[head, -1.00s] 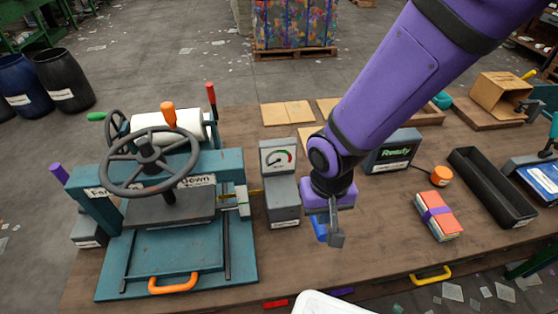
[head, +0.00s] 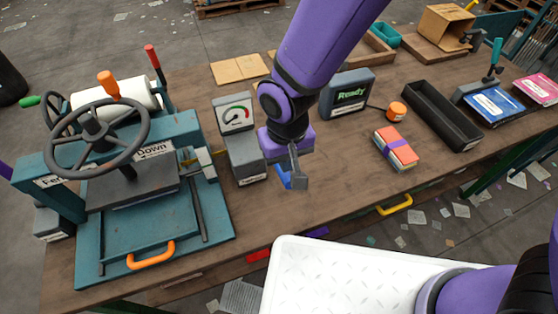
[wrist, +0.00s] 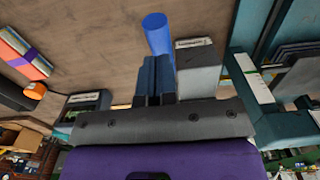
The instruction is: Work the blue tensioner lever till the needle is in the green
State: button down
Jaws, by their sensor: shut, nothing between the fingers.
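The blue tensioner lever (head: 283,178) shows as a short blue piece beside my gripper, partly hidden by it. In the wrist view it is a blue cylinder (wrist: 157,32) just beyond the fingertips. My gripper (head: 298,180) is shut and empty, close to the lever; whether they touch I cannot tell. Its closed fingers show in the wrist view (wrist: 155,78). The grey tensioner box (head: 246,160) stands left of my gripper. The gauge (head: 235,113) behind it has a white dial with green and red marks; the needle's exact reading is too small to tell.
A teal press (head: 150,225) with a dark handwheel stands at the left. A "Ready" display (head: 346,93), an orange button (head: 396,111), a banded bundle (head: 396,148) and a black tray (head: 443,115) lie to the right. The wooden table in front of my gripper is clear.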

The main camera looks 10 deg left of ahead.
notch_tip(320, 180, down, 10)
jog(key=shift+r, duration=0.25)
dwell(4.5)
jog(key=shift+r, duration=7.2)
